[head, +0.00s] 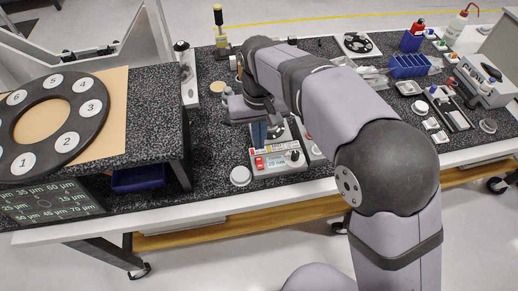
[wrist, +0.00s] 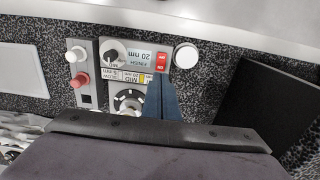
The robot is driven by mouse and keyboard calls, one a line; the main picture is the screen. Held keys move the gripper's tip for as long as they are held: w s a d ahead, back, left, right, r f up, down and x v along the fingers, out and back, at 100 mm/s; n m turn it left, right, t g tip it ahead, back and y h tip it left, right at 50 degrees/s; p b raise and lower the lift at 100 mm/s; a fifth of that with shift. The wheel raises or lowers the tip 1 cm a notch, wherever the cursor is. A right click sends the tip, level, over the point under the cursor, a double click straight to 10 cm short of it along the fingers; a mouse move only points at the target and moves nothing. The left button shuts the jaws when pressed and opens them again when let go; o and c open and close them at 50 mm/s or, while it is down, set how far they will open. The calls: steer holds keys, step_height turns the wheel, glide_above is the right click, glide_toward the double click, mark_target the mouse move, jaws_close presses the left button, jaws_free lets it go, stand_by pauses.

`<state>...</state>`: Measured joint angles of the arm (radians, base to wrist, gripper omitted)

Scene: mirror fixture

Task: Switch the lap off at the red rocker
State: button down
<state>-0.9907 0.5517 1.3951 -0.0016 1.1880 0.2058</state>
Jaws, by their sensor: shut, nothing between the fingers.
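The red rocker (head: 259,163) sits at the left end of the lap's light grey control panel (head: 277,170), beside a small display and a dark knob (head: 294,155). In the wrist view the rocker (wrist: 161,62) shows clearly, with the display reading 20 nm next to it. My gripper (head: 260,143) is shut and empty, with its blue fingers pointing down just behind the rocker. In the wrist view the fingers (wrist: 163,98) end close to the rocker; I cannot tell whether they touch it. Which way the rocker is set is too small to tell.
A round white disc (head: 241,176) lies left of the panel. A grey box with a red button (wrist: 81,80) and a white button stands beside the panel. A raised dark speckled block (head: 150,115) stands to the left. Blue racks (head: 408,66) stand at the far right.

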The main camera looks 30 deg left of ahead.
mark_target(259, 159)
step_height(259, 159, down, 6)
steer(key=shift+r+p, duration=0.1)
steer(key=shift+p, duration=0.85)
steer(key=shift+f, duration=0.2)
